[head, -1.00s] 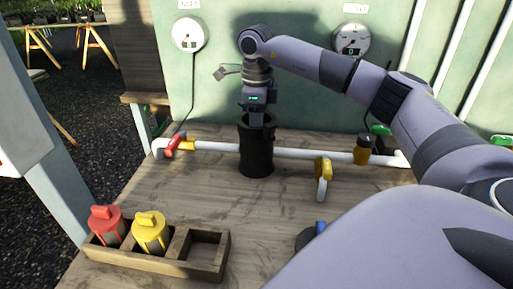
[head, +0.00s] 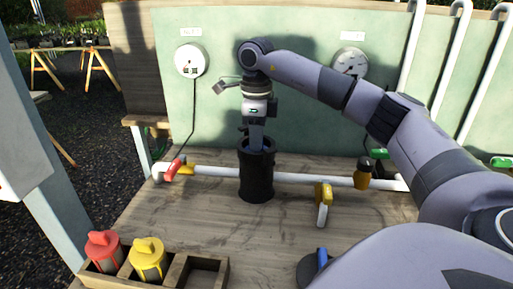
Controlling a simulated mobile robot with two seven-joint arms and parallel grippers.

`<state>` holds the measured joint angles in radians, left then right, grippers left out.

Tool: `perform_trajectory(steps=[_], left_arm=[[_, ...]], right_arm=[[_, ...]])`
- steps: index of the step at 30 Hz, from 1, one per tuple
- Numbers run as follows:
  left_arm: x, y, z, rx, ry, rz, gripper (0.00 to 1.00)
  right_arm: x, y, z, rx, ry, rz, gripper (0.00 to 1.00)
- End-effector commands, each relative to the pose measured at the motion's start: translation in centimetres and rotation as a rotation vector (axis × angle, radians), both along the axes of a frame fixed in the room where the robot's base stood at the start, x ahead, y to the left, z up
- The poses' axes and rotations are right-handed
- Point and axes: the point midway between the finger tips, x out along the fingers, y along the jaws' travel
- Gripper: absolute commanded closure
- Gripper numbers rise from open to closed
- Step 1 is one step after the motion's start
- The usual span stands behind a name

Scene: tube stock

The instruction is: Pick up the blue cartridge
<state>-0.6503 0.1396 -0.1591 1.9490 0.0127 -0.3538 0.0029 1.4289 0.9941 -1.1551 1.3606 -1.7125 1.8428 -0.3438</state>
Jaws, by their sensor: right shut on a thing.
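My right gripper (head: 256,137) points straight down over the black upright cylinder (head: 257,180). It is shut, with its blue-grey lower part reaching into the cylinder's open top. What it holds is mostly hidden by the cylinder wall; its place fits the blue cartridge, but I cannot make out its shape. A red cartridge (head: 104,252) and a yellow cartridge (head: 148,260) stand in the wooden rack (head: 172,275) at the lower left. The rack's right compartment is empty. My left gripper is not in view.
A white pipe (head: 310,178) runs behind the cylinder, with a red-handled valve (head: 174,169) and a yellow-handled valve (head: 323,196). A dark round piece with a blue handle (head: 321,258) is partly hidden by my arm. Bare wood lies between rack and cylinder.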

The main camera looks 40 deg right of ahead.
Motion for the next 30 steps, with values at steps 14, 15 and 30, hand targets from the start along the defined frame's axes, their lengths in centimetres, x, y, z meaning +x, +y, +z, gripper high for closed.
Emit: perform_trajectory(steps=[14, 15, 30], left_arm=[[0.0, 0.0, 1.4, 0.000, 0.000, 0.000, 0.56], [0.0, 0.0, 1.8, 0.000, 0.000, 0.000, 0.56], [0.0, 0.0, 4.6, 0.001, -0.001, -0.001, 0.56]], right_arm=[[0.1, 0.0, 9.8, -0.001, -0.003, -0.001, 1.00], [0.1, 0.0, 10.5, -0.001, -0.003, 0.000, 1.00], [0.0, 0.0, 16.7, 0.000, -0.001, 0.000, 1.00]])
